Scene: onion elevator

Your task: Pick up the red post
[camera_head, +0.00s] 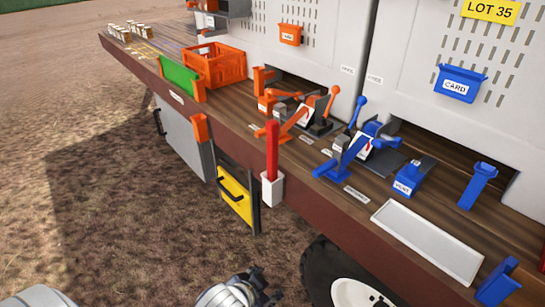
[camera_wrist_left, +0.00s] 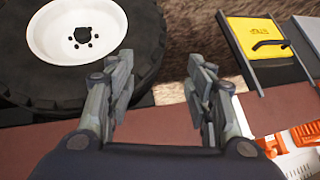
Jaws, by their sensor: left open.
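The red post (camera_head: 272,150) stands upright in a white holder (camera_head: 272,189) on the front edge of the wagon's bench. My left gripper (camera_head: 263,283) is low at the bottom of the head view, below and apart from the post, over the ground near the wheel. In the left wrist view its two fingers (camera_wrist_left: 163,85) are spread apart with nothing between them. I cannot make out the post in the left wrist view. My right gripper is not in view.
A wheel (camera_head: 350,290) is beneath the bench and shows large in the left wrist view (camera_wrist_left: 80,32). A yellow panel with a black handle (camera_head: 234,197) hangs left of the post. Orange and blue lever devices, an orange crate (camera_head: 222,70) and a white tray (camera_head: 428,240) stand on the bench.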

